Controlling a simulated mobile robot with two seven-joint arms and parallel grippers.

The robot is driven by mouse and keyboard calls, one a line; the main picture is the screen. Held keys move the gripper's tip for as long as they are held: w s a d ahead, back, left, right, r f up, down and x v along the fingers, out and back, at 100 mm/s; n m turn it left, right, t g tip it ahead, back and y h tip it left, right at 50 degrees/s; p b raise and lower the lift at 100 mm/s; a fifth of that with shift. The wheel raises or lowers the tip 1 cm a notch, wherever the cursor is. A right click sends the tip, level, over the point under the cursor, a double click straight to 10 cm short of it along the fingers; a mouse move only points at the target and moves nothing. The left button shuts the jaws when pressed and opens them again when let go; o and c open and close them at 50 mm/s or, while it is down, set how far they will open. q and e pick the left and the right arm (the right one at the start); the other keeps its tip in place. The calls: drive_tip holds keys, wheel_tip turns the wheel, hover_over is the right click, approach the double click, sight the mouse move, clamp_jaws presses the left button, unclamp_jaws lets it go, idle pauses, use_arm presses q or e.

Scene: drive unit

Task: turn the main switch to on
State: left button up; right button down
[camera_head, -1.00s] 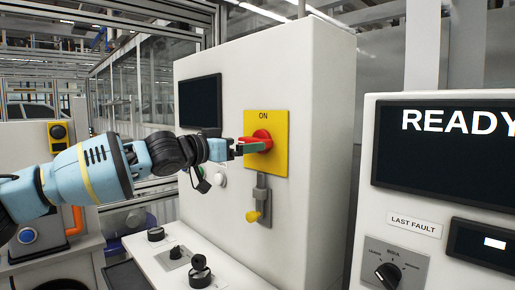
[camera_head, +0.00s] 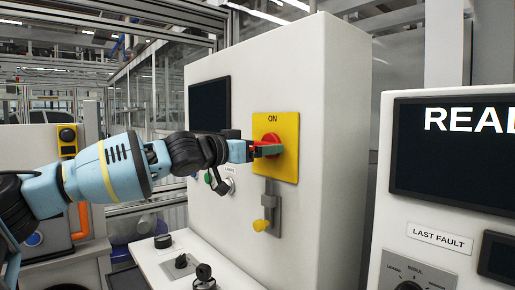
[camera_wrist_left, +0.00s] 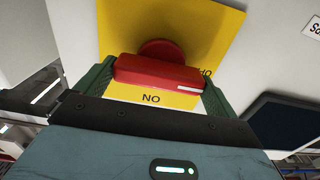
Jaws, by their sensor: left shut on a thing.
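The main switch is a red rotary handle (camera_head: 272,138) on a yellow plate (camera_head: 289,166), on the front of a white cabinet. "ON" stands at the plate's top. My left gripper (camera_head: 268,150) is at the handle, shut on it. In the left wrist view, the red handle (camera_wrist_left: 158,70) lies roughly crosswise between the green fingers of my left gripper (camera_wrist_left: 158,78). A white mark is at its right end, beside a partly hidden label. "ON" appears upside down below the handle, so the mark is not at it. My right gripper is not in view.
A grey hasp with a yellow piece (camera_head: 264,225) hangs below the plate. A dark screen (camera_head: 209,104) is on the cabinet at left. A shelf with black knobs (camera_head: 180,261) juts out below. A console with a screen (camera_head: 455,150) stands at right.

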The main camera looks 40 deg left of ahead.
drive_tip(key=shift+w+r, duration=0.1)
use_arm(q)
drive_tip(key=shift+m+p, duration=0.8)
drive_tip(key=shift+m, duration=8)
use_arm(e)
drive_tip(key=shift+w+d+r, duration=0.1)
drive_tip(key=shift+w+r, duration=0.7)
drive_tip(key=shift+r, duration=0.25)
use_arm(q)
drive_tip(key=o, duration=0.6)
